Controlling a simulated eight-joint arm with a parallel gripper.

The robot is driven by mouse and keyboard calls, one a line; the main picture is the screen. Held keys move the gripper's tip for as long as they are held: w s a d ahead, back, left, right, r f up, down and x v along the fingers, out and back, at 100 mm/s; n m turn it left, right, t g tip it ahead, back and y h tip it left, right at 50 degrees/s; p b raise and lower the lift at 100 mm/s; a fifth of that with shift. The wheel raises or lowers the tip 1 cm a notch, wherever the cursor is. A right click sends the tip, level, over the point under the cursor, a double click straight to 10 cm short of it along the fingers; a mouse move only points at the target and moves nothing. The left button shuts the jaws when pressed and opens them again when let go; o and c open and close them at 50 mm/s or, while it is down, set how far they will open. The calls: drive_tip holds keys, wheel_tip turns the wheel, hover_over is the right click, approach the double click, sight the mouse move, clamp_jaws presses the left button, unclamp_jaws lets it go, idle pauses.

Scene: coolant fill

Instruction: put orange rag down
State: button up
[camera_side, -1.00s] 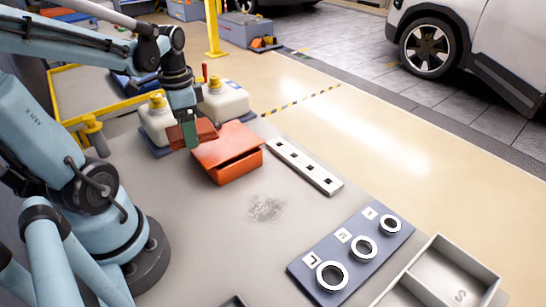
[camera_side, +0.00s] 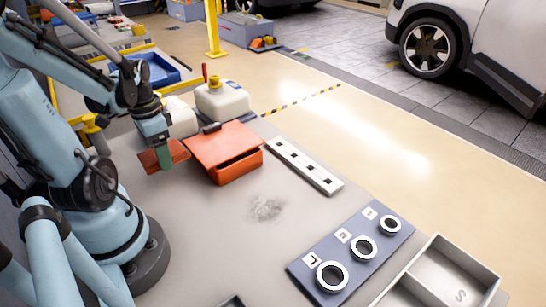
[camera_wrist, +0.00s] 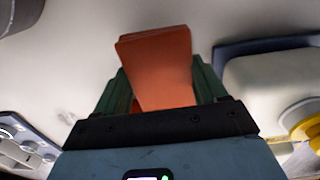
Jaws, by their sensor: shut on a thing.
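The orange rag (camera_side: 164,155) is held in my gripper (camera_side: 164,158), left of the orange box in the side view. My gripper is shut on it, and the rag sticks out on both sides of the green fingers. In the wrist view the rag (camera_wrist: 158,65) stands between the green fingers of my gripper (camera_wrist: 160,88). The rag is over the grey bench top (camera_side: 205,225); I cannot tell how high above it.
White jugs with yellow caps (camera_side: 222,98) stand behind. A slotted white bar (camera_side: 305,166) and a blue ring board (camera_side: 350,250) lie to the right. The middle bench is clear apart from a grey smudge (camera_side: 266,208).

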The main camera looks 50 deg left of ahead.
sight(167, 175)
drive_tip(key=shift+f, duration=2.2)
drive_tip(key=shift+f, duration=0.3)
drive_tip(key=o, duration=1.1)
drive_tip(key=shift+r, duration=6.15)
drive_tip(key=shift+w+r, duration=0.1)
drive_tip(key=w+d+t, duration=0.1)
drive_tip(key=w+d, duration=0.1)
drive_tip(key=w, duration=0.1)
drive_tip(key=w+d+t+y, duration=0.1)
drive_tip(key=w+d, duration=0.2)
drive_tip(key=w+d+t, duration=0.1)
drive_tip(key=w+d, duration=0.2)
drive_tip(key=shift+w+d+r+t, duration=0.15)
drive_tip(key=shift+w+d+t, duration=0.05)
drive_tip(key=shift+t, duration=0.2)
drive_tip(key=w+d+r+t+h, duration=0.1)
drive_tip(key=w+d+t, duration=0.2)
drive_tip(key=d, duration=0.6)
drive_tip(key=shift+w+d+r, duration=0.25)
drive_tip(key=shift+w+d, duration=0.1)
drive_tip(key=shift+w, duration=0.3)
